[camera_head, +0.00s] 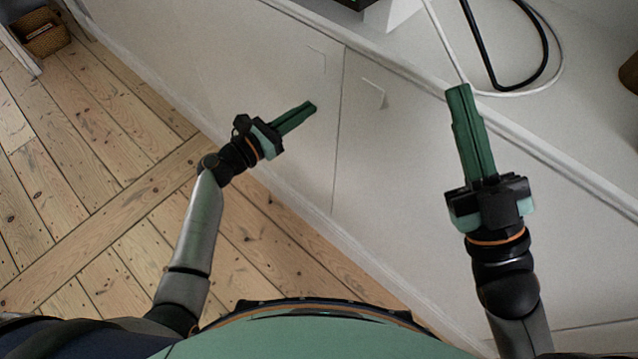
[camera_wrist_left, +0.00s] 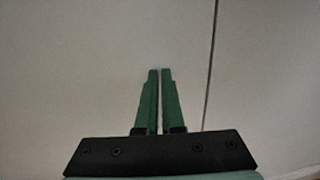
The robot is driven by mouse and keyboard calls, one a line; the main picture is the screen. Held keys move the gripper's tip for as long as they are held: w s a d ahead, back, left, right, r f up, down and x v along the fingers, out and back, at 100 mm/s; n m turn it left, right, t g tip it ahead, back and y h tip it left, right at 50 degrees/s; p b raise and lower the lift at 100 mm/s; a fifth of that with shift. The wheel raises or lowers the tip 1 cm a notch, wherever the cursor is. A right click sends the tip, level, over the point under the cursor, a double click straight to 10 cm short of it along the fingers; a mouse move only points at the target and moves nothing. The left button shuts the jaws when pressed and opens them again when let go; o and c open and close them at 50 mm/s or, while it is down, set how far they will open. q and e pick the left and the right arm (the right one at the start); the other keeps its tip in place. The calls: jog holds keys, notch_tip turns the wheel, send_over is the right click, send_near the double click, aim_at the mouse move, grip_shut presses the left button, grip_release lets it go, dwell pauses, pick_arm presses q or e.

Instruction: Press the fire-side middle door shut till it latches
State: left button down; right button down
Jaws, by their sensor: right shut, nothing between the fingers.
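The white cabinet front shows two door panels with a thin dark seam between them. The left door panel (camera_head: 265,70) and the right door panel (camera_head: 400,170) look flush at the seam; I cannot tell whether either is latched. The frames do not show which is the fire-side middle door. My left gripper (camera_head: 312,106) is shut and empty, pointing at the left panel near the seam. In the left wrist view its fingertips (camera_wrist_left: 160,72) lie left of the seam; contact is unclear. My right gripper (camera_head: 459,90) is shut and empty, above the right panel near the counter edge.
A white counter top (camera_head: 420,40) runs along the upper right, with a black cable (camera_head: 484,60) and a white cable (camera_head: 450,50) on it. Small pale handles (camera_head: 375,93) sit high on the panels. Bare floorboards (camera_head: 110,130) are open at left; a wicker basket (camera_head: 42,38) stands far left.

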pick_arm(q)
jog(key=shift+d, duration=0.2)
jog(key=p+v, duration=0.3)
jog(key=v, duration=1)
jog(key=shift+s+a, duration=0.1)
dwell(1.0)
